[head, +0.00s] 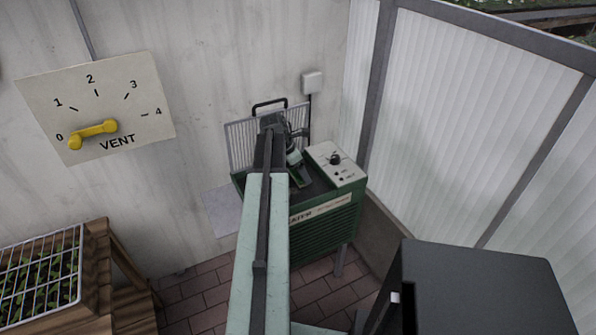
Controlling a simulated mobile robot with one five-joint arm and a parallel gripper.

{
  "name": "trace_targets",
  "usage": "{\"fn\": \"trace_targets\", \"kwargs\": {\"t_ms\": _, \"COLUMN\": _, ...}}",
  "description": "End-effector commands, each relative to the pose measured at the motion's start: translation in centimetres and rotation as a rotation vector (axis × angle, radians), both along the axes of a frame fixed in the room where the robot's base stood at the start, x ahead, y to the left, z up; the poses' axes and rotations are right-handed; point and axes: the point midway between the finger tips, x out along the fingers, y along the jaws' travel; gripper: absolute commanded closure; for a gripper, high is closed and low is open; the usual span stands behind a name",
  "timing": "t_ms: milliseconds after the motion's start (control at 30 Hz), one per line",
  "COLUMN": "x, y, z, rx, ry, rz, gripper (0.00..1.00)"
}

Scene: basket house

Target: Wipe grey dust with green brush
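My arm reaches forward from the bottom centre to a green machine (325,232) with a louvred front, standing in the corner. My gripper (301,180) is small at the arm's far end, low over the machine's dark top. Its fingers are partly hidden by the arm, and I cannot tell whether they are open or shut. Small dark and greenish parts show at the gripper; I cannot tell whether any of them is the green brush. I cannot make out the grey dust on the machine's top, much of which the arm hides.
A wire grille (241,146) stands upright at the machine's back. A control panel with a black knob (335,159) is on its right. A ribbed translucent wall (460,120) closes the right side. A wooden bench (130,300) with a seedling tray is lower left. A yellow-handled VENT dial (145,85) hangs on the wall.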

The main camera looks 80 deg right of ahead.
Motion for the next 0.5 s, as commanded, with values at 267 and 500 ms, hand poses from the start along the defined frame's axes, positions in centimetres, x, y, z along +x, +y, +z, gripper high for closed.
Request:
{"fn": "trace_targets", "kwargs": {"t_ms": 267, "x": 0.0, "y": 0.0, "z": 3.0, "rx": 0.000, "ry": -0.001, "rz": -0.001, "gripper": 0.49}}
{"fn": "trace_targets", "kwargs": {"t_ms": 500, "x": 0.0, "y": 0.0, "z": 5.8, "rx": 0.000, "ry": -0.001, "rz": -0.001, "gripper": 0.49}}
